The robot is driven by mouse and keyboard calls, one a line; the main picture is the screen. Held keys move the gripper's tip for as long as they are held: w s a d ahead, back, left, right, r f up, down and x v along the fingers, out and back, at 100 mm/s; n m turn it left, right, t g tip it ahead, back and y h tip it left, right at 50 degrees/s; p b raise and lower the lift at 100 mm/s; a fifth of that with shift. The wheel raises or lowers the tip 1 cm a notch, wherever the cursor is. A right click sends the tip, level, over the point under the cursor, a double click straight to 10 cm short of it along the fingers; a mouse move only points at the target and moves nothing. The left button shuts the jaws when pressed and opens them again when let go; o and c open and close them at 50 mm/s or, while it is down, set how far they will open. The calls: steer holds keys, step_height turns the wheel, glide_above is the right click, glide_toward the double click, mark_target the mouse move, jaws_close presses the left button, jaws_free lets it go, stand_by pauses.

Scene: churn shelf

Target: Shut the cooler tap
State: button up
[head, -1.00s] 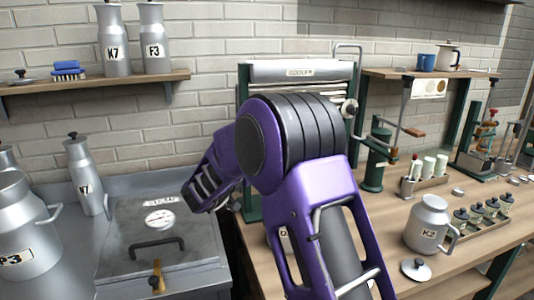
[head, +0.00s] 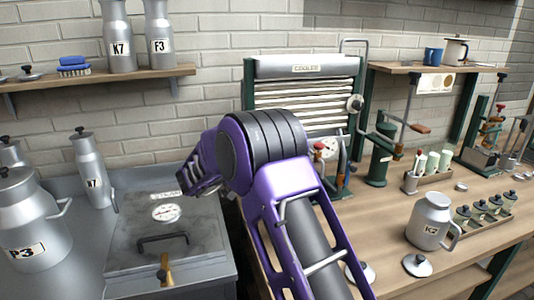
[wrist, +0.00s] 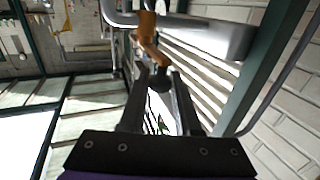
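The cooler (head: 303,68) stands at the back of the bench in the head view, with a silver top trough, pale slats and a green frame. In the wrist view its trough (wrist: 205,36) and slats run along the right. An orange-brown tap (wrist: 147,38) with a dark knob-like end (wrist: 159,79) hangs beside the trough. My gripper (wrist: 160,73) is open, its two fingers apart on either side of the dark end. I cannot tell whether they touch it. In the head view my purple arm covers the cooler's lower left, and my fingers are hidden.
A steel vat (head: 190,234) with a brass tap (head: 165,268) stands at the left. The can K2 (head: 428,222), a loose lid (head: 417,265) and a rack of small jars (head: 487,212) stand on the wooden bench at the right. Green hand-cranked gear (head: 377,165) stands right of the cooler.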

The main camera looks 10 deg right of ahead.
steer(key=o, duration=0.5)
steer(key=shift+r, duration=0.1)
steer(key=shift+c, duration=0.2)
steer(key=v, duration=1.7)
